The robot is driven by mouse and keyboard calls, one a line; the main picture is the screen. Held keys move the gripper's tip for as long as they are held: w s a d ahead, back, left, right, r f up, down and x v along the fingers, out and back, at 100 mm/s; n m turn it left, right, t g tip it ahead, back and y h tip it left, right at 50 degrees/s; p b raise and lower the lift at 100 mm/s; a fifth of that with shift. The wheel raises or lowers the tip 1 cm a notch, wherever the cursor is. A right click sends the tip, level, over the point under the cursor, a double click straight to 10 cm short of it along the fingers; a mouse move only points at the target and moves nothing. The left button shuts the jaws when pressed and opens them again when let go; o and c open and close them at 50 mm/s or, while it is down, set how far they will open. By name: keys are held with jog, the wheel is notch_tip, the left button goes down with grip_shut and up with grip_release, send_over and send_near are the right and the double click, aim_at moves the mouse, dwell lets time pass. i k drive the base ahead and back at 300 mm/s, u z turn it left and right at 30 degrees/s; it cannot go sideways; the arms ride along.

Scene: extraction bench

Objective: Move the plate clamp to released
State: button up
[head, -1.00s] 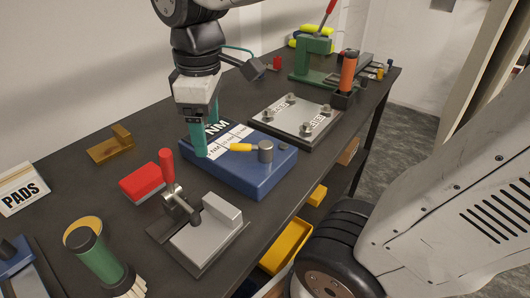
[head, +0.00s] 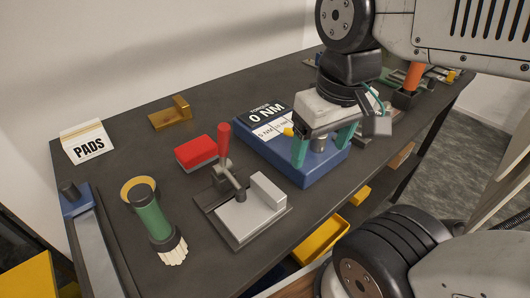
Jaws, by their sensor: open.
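The plate clamp (head: 229,178) has a red handle (head: 223,141) that stands nearly upright. It is mounted on a dark grey base (head: 214,212) with a light grey block (head: 267,190) beside it. My gripper (head: 321,155) has two teal fingers spread open. In the picture it is right of the clamp and apart from it, over the right part of the blue torque tester. A grey post (head: 320,143) on the tester shows between the fingers. I cannot tell whether they touch it.
The torque tester (head: 309,177) reads 0 NM, with a yellow lever tip beside my gripper. A red block (head: 196,152) lies behind the clamp. A green brush (head: 152,220), a PADS box (head: 87,143) and a brown bracket (head: 170,114) are further left. Dark bench between them is free.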

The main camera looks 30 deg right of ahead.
aim_at(224, 165)
jog(key=k, duration=1.3)
jog(key=z, duration=0.8)
jog(key=i, duration=0.45)
jog(key=u, duration=0.15)
